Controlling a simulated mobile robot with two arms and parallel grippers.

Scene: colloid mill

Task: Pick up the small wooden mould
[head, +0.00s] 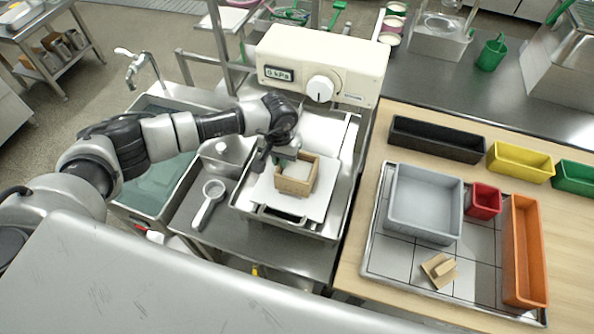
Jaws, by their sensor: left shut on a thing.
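The small wooden mould (294,186) is an open, square, light-wood box with something pale inside. It is over a white board (262,191) under the cream press head, in the middle of the head view. My left gripper (284,158) comes in from the left and is shut on the mould's back-left wall. The fingertips are partly hidden by the gripper body and the wall. I cannot tell whether the mould rests on the board or is slightly raised. My right gripper is not in view.
The press head (352,64) with a dial overhangs behind the mould. A sink (160,165) and a white-handled strainer (208,204) are to the left. On the right, a grey bin (424,203), an orange bin (524,250) and a wooden lid-like piece (439,270) occupy a tray.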

